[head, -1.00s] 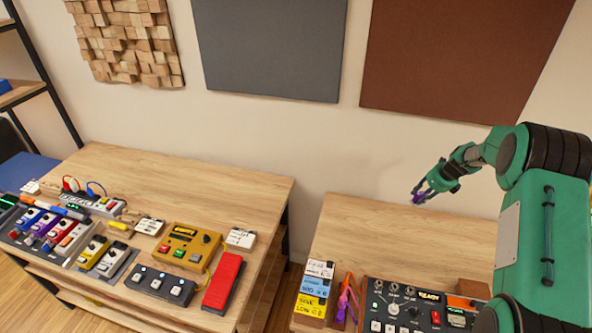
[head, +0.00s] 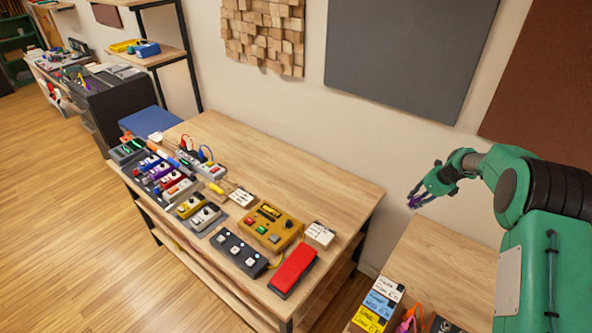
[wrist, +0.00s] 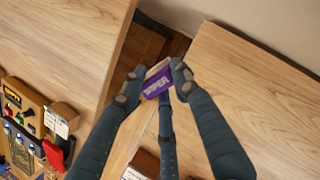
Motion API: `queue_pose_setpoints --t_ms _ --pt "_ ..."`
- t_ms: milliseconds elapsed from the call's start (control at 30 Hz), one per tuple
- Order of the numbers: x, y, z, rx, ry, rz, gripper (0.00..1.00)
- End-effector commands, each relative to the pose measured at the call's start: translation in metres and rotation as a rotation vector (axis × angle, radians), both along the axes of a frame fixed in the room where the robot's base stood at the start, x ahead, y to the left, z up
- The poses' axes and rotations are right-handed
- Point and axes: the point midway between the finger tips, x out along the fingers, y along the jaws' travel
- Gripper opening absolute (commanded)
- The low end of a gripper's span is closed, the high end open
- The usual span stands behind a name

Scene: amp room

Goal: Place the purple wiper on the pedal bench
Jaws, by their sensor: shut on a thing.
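The purple wiper (wrist: 157,84) is between my gripper's fingertips, with a purple face bearing pale lettering and a light edge. My gripper (wrist: 155,80) is shut on it. In the head view my gripper (head: 415,198) is at the right, in the air above the far left part of the right-hand table (head: 450,250); only a little purple shows there. The pedal bench (head: 290,165) is the wooden table left of my gripper. Pedals stand along its front, and its back and far right part are bare wood.
A red pedal (head: 294,268), a yellow pedal box (head: 268,228) and a white card box (head: 319,235) stand near the bench's right end. A gap separates the two tables. Labelled blocks (head: 380,302) stand on the right-hand table.

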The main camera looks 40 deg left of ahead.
Motion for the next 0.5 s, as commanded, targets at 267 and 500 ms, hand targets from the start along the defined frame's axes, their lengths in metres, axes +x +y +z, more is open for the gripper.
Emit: queue_pose_setpoints --t_ms 267,500 --pt "-0.038 0.112 0.005 -0.005 0.0 0.135 0.03" --pt "-0.081 0.201 0.009 -0.009 0.0 0.245 0.03"
